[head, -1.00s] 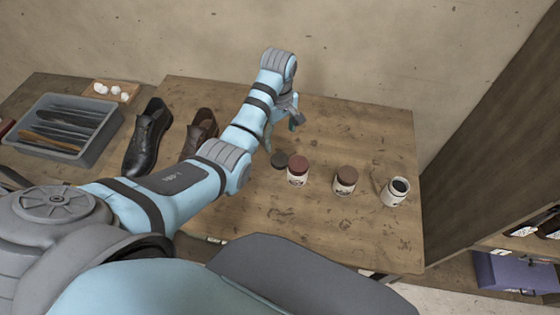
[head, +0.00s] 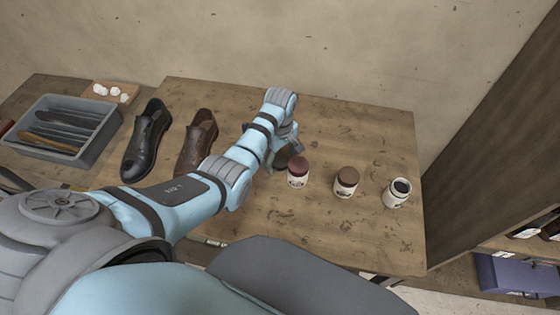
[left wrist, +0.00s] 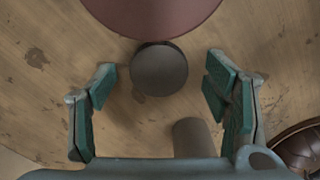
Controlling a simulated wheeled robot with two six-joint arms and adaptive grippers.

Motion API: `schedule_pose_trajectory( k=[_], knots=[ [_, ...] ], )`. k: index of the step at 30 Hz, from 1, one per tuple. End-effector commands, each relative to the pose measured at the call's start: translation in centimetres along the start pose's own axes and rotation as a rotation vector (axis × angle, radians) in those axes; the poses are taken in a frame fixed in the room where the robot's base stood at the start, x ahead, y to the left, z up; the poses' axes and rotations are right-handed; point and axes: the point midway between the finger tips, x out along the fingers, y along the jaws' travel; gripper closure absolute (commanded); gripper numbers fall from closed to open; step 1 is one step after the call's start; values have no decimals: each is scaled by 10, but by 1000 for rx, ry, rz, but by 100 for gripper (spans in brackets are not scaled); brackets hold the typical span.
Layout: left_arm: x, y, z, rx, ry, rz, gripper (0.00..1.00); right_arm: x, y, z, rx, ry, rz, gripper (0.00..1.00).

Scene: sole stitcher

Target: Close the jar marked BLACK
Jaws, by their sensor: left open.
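The open jar (head: 397,194) stands at the right end of the jar row, white with dark contents showing and no lid on it. Its label is too small to read. A loose dark round lid (left wrist: 159,68) lies flat on the table; in the head view it is partly hidden by my left gripper (head: 285,154). In the left wrist view my left gripper (left wrist: 160,88) is open, with its green-padded fingers on either side of the lid and apart from it. My right gripper is not in view.
A red-lidded jar (head: 298,173) stands close beside the loose lid, and a brown-lidded jar (head: 346,182) stands between it and the open jar. A black shoe (head: 146,141) and brown shoe (head: 198,145) are at left, near a grey tray (head: 104,136). The back right table is clear.

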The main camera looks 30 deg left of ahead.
Motion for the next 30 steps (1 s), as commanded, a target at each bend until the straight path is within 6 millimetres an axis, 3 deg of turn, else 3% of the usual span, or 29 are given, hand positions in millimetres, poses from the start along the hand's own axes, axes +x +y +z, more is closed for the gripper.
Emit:
schedule_pose_trajectory(
  k=[11,18,30],
  knots=[
    [4,0,0,0,0,1,30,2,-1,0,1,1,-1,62],
    [4,0,0,0,0,1,65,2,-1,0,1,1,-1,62],
    [1,0,0,0,0,1,65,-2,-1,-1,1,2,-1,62]
  ],
)
